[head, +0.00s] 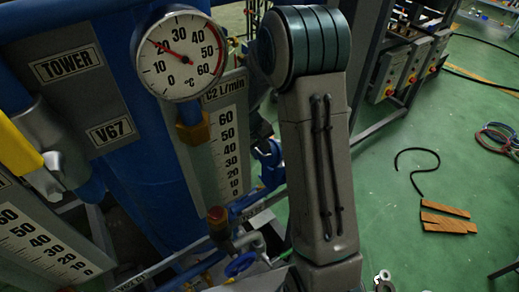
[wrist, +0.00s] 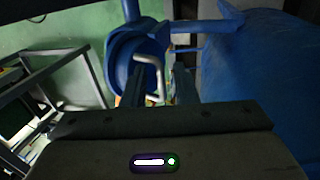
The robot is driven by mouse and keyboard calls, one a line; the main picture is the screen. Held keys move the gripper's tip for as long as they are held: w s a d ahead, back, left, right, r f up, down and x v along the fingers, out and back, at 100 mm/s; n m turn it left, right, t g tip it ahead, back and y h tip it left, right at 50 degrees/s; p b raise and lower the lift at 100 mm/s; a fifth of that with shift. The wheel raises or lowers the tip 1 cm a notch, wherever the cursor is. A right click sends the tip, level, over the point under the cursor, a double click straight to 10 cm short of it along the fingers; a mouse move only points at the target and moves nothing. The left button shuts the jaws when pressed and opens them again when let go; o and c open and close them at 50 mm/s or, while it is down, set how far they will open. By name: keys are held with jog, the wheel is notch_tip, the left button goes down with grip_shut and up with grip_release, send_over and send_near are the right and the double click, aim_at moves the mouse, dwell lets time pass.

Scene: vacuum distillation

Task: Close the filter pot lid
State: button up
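In the wrist view, a round blue part (wrist: 122,52), which looks like the filter pot or its lid, stands at upper middle with its rounded rim toward me. I cannot tell how far the lid is open. A bent pale metal handle (wrist: 154,68) shows in front of it. My gripper (wrist: 159,82) points toward it with two dark fingers apart, and the handle appears in the gap between them. I cannot tell whether they touch it. In the head view my gripper and the pot are not clearly seen.
A large blue tank (wrist: 260,75) fills the right of the wrist view; a metal frame (wrist: 75,62) stands left. In the head view, a dial gauge (head: 180,55) and flow scale (head: 222,150) are left of my arm. Green floor (head: 400,225) is mostly open at right, with orange boards (head: 445,218).

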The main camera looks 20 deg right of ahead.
grip_shut()
